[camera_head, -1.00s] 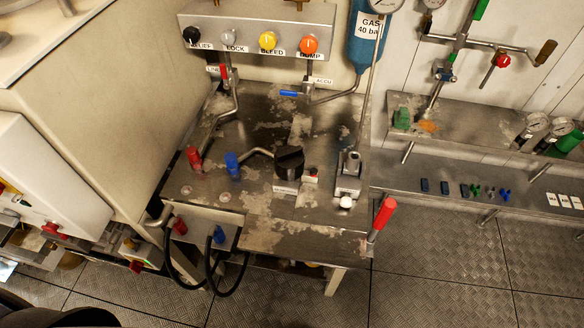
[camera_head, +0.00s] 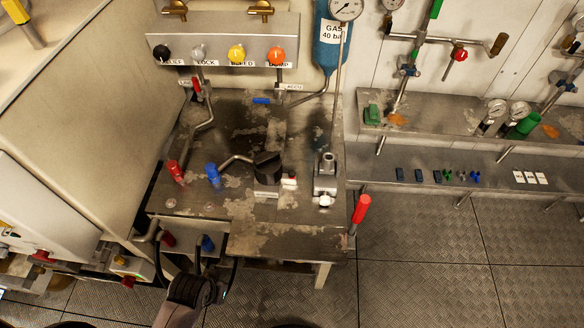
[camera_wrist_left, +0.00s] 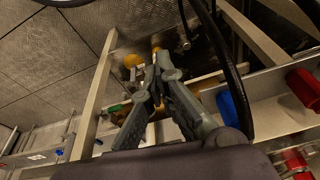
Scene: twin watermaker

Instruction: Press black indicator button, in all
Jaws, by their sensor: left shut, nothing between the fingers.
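A black round button (camera_head: 161,53) sits at the left end of a grey panel, above a label partly readable as RELIEF. Grey, yellow (camera_head: 236,54) and orange (camera_head: 276,56) buttons follow to its right. A larger black knob (camera_head: 267,167) stands on the metal bench. My left gripper comes in at the bottom of the head view, low in front of the bench and far from the panel; its dark wrist hides its fingers there. In the left wrist view my left gripper (camera_wrist_left: 158,62) is shut and empty, under the bench frame. My right gripper is out of view.
The worn bench (camera_head: 300,232) has red (camera_head: 176,172) and blue (camera_head: 213,175) fittings. Black hoses (camera_wrist_left: 224,70) hang close beside my left gripper. A red-handled lever (camera_head: 362,208) sticks up at the bench's right edge. The floor at right is clear.

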